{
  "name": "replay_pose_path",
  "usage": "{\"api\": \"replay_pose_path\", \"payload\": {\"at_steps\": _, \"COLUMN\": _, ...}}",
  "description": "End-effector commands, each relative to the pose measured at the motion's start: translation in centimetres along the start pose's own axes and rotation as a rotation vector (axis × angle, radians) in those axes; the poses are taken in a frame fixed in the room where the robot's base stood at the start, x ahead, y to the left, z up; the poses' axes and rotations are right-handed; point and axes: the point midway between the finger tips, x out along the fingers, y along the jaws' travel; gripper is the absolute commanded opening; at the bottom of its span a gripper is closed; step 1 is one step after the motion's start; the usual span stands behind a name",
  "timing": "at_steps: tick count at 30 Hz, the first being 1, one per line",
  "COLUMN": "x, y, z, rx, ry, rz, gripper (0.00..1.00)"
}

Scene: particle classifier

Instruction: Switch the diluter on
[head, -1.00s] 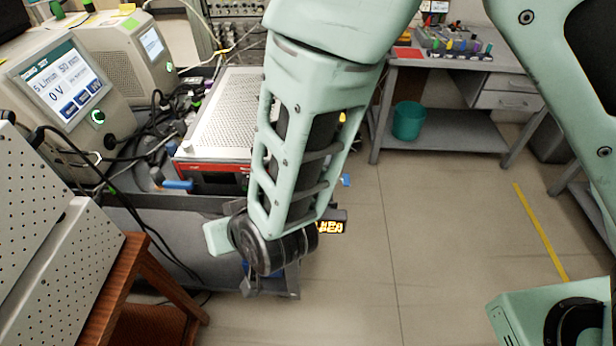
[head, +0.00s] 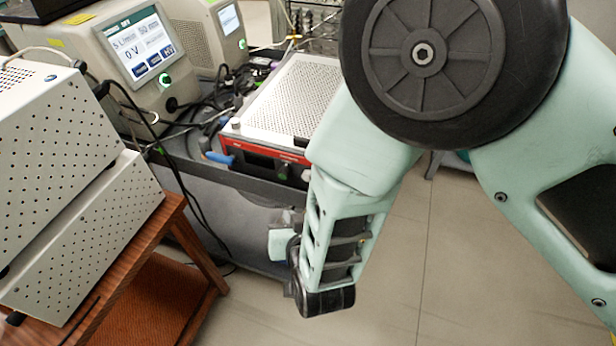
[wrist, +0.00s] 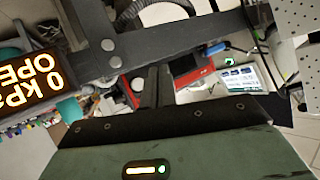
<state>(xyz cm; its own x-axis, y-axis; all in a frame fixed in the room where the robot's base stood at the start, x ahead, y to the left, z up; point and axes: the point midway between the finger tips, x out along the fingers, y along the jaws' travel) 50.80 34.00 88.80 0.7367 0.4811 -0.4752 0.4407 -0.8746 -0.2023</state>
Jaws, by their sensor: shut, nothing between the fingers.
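No label naming the diluter is readable, so I cannot tell which unit it is. A red-fronted box with a perforated top (head: 292,95) sits on a grey cart; its red and black front also shows in the wrist view (wrist: 196,76). An instrument with a lit touchscreen reading 0 V (head: 135,48) and a green-lit button (head: 164,79) stands left of it. An orange display with "0 kPa" and "OPE" (wrist: 33,85) shows in the wrist view. My gripper (wrist: 158,72) is shut and empty, apart from these units. In the head view my arm mostly hides it.
A white perforated cabinet (head: 60,150) on a wooden table (head: 195,235) stands close at the left. Black cables hang between it and the grey cart (head: 235,210). A second instrument (head: 205,35) stands behind. Floor (head: 450,270) is clear at the right.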

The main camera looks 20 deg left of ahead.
Motion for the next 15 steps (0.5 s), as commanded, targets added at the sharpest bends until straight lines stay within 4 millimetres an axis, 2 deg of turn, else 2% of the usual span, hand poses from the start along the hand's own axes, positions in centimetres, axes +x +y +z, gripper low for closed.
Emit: {"api": "replay_pose_path", "payload": {"at_steps": 15, "x": 4.7, "y": 3.4, "z": -3.3, "rx": 0.002, "ry": 0.001, "rz": 0.002, "gripper": 0.00}}
